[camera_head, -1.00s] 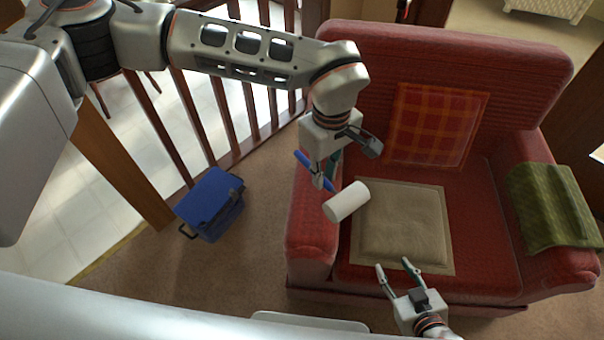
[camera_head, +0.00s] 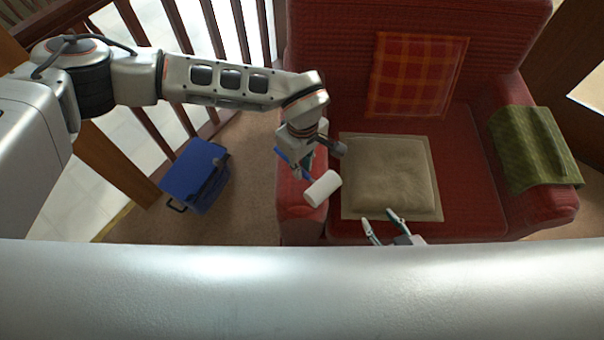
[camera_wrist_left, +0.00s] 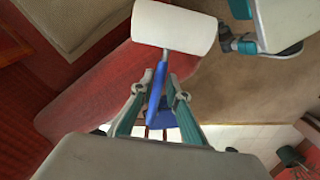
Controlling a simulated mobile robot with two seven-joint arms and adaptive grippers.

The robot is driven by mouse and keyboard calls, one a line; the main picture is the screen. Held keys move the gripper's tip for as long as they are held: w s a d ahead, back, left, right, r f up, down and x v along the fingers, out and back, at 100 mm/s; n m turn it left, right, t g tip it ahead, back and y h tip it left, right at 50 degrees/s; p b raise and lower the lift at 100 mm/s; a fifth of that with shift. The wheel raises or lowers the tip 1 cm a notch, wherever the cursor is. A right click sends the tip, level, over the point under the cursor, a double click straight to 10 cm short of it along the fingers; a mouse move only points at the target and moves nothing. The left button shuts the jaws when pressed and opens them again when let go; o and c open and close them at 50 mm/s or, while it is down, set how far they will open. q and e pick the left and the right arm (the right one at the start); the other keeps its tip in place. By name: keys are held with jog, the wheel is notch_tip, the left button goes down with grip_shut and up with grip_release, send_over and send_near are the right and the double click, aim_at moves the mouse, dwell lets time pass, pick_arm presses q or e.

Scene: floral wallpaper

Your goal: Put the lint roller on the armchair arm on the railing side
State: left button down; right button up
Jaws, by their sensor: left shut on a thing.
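The lint roller has a white cylinder (camera_head: 322,189) and a blue handle. My left gripper (camera_head: 302,168) is shut on the blue handle, and the left wrist view also shows the handle between its fingers (camera_wrist_left: 160,88). The roller appears above the red armchair's railing-side arm (camera_head: 298,222), overlapping its inner edge in the head view. Whether it touches the arm I cannot tell. In the left wrist view the red arm (camera_wrist_left: 95,100) lies left of and behind the handle. My right gripper (camera_head: 380,220) is open and empty near the seat's front; its wrist is hidden.
A beige cushion (camera_head: 390,176) lies on the seat and a plaid cushion (camera_head: 417,75) leans on the backrest. A green cloth (camera_head: 530,150) covers the other arm. A blue box (camera_head: 195,175) stands on the floor by the wooden railing (camera_head: 178,98).

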aim_at(302, 183)
pick_arm(q)
notch_tip(302, 183, down, 5)
jog(key=shift+f+b, duration=0.1)
jog(key=shift+b, duration=0.2)
jog(key=shift+f, duration=0.2)
jog(key=c, duration=2)
grip_release()
jog(key=shift+o, duration=0.2)
jog(key=shift+r, duration=0.1)
